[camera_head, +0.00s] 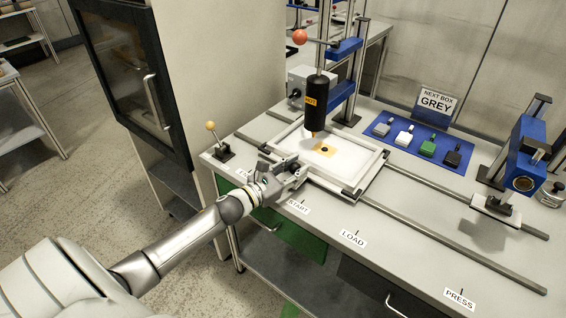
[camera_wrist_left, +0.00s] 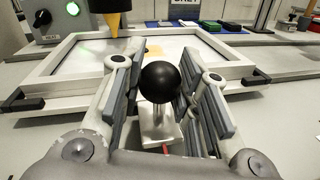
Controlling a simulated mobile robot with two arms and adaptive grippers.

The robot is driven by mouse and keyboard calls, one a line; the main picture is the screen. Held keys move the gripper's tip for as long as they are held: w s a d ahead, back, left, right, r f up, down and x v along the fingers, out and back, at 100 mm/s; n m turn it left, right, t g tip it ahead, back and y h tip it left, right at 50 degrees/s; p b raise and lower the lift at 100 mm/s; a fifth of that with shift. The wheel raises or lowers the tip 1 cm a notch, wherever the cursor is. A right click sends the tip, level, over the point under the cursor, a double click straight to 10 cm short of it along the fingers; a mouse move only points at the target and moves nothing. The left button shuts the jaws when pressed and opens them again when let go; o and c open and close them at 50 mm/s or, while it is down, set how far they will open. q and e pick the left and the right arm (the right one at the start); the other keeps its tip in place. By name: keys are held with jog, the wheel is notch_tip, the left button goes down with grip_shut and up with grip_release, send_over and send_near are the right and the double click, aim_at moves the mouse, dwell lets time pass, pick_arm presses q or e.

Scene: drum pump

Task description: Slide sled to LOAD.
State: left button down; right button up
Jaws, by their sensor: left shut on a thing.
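The LOAD label (camera_head: 352,239) is farther right along the table's front edge. My left gripper (camera_head: 286,174) is at the sled's front left side. In the left wrist view, its fingers are around a black ball knob (camera_wrist_left: 160,82) on a short post above a white block, beside the sled's frame (camera_wrist_left: 210,95). My right gripper is not in view.
A blue mat (camera_head: 405,150) with several small blocks lies behind. A ball-topped lever (camera_head: 213,127) stands at the left corner.

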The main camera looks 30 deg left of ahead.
pick_arm(q)
jog(key=d, duration=0.7)
jog(key=s+d, duration=0.1)
jog(key=d, duration=1.4)
jog(key=shift+s+d, duration=0.15)
jog(key=shift+s, duration=0.25)
jog(key=c, duration=1.1)
grip_release()
jog(key=v, duration=1.2)
